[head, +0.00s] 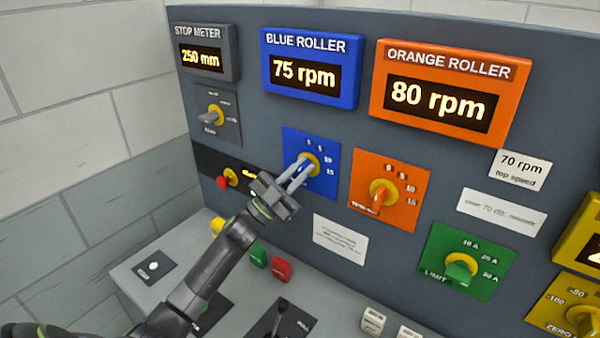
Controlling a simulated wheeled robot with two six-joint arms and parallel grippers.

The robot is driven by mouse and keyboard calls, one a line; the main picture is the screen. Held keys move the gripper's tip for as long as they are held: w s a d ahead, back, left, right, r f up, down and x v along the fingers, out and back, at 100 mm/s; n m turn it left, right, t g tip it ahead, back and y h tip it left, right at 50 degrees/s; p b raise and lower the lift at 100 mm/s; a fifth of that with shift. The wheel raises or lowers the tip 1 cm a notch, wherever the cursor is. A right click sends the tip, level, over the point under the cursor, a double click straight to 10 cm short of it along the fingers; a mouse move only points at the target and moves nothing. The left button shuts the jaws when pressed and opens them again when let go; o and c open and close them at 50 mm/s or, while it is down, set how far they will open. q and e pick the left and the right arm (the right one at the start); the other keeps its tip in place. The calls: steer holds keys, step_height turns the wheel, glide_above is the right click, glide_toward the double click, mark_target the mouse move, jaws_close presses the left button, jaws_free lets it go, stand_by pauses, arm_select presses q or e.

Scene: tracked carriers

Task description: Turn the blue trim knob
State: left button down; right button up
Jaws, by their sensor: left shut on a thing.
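The blue trim knob sits on a blue square plate (322,149) with a printed scale, on the grey upright panel. Its yellow collar (309,163) shows, and the knob itself is partly hidden by my gripper. My left gripper (298,172) reaches up from the lower left and is shut on the knob. The blue roller display (311,67) above it reads 75 rpm. My right gripper is not in view.
An orange knob (380,195) is close on the right, below a display reading 80 rpm (440,98). A green limit knob (462,268) is lower right. A grey knob (214,114) and a red-tipped knob (226,181) are left. Buttons and a lever (281,309) stand on the ledge below.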

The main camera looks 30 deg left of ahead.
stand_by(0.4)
arm_select(q)
steer(key=c, duration=1.5)
jaws_free()
steer(key=b+v, duration=0.6)
steer(key=v, duration=1.1)
steer(key=shift+s+a+f+b, duration=0.1)
steer(key=shift+s+a+b, duration=0.05)
steer(key=shift+b, duration=0.2)
